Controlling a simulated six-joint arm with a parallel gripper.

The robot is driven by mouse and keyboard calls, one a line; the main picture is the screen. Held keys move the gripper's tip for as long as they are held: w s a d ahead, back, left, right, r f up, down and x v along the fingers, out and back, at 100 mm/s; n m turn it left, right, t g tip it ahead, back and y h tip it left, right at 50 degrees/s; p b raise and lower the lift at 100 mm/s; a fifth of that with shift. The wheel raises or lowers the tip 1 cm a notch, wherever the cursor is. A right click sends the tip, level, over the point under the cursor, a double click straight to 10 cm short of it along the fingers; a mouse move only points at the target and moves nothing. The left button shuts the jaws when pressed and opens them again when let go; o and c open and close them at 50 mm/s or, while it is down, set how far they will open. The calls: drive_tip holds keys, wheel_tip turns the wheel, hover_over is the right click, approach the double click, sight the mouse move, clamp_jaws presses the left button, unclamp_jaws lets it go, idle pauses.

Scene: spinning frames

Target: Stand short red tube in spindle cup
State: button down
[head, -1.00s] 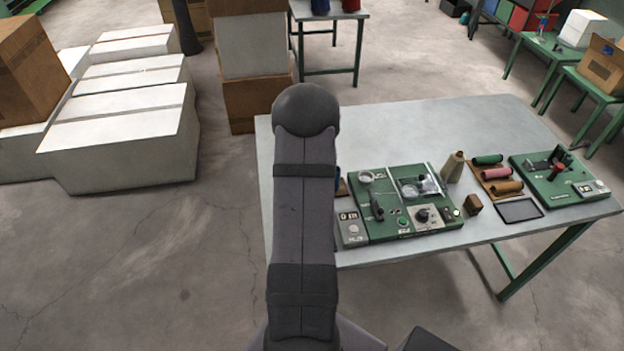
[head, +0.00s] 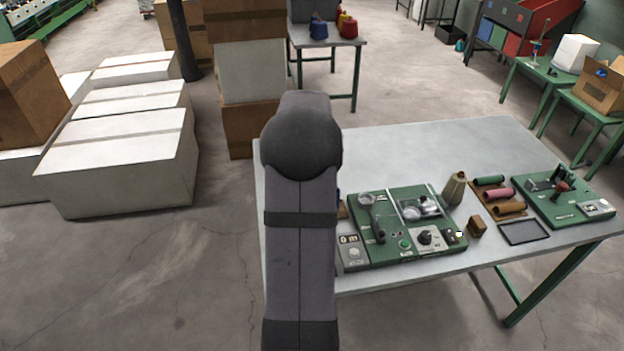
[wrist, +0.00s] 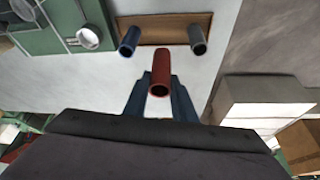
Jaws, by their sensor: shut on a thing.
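A short red tube (wrist: 159,86) is held between the blue fingers of my gripper (wrist: 160,82) in the wrist view, its round open end towards the camera. It is apart from the tubes on the rack. A round pale cup (wrist: 88,38) is on the green panel at the upper left of the wrist view. The head view shows round fittings on the green panel (head: 376,252), one at the upper left (head: 366,199) and one in a framed section (head: 428,204); I cannot tell which is the spindle cup. In the head view my arm hides my gripper and the red tube.
A brown rack (wrist: 160,28) carries a blue tube (wrist: 128,42) and a grey tube (wrist: 198,40), one on each side of the red tube. A tan cone (head: 455,190), a brown block (head: 477,226) and a tray of coloured rolls (head: 497,199) stand right of the panel. The back tabletop is clear.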

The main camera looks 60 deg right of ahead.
drive_tip(key=shift+s+d+r+m, duration=0.15)
drive_tip(key=shift+s+d+m, duration=0.15)
drive_tip(key=shift+d, duration=0.1)
drive_tip(key=s+d+r+m+g, duration=0.3)
drive_tip(key=s+d+m, duration=0.65)
drive_tip(key=s, duration=0.25)
drive_tip(key=shift+n+h, duration=0.4)
drive_tip(key=shift+n, duration=0.15)
drive_tip(key=shift+d+f+p, duration=0.15)
drive_tip(key=shift+f+p, duration=0.6)
drive_tip(key=shift+f, duration=1.5)
drive_tip(key=shift+d+f+p, duration=0.1)
drive_tip(key=shift+f+p, duration=0.65)
drive_tip(key=shift+f, duration=1.9)
drive_tip(key=shift+f, duration=0.2)
drive_tip(key=c, duration=1.5)
unclamp_jaws()
drive_tip(key=shift+o, duration=0.2)
drive_tip(key=shift+r, duration=0.15)
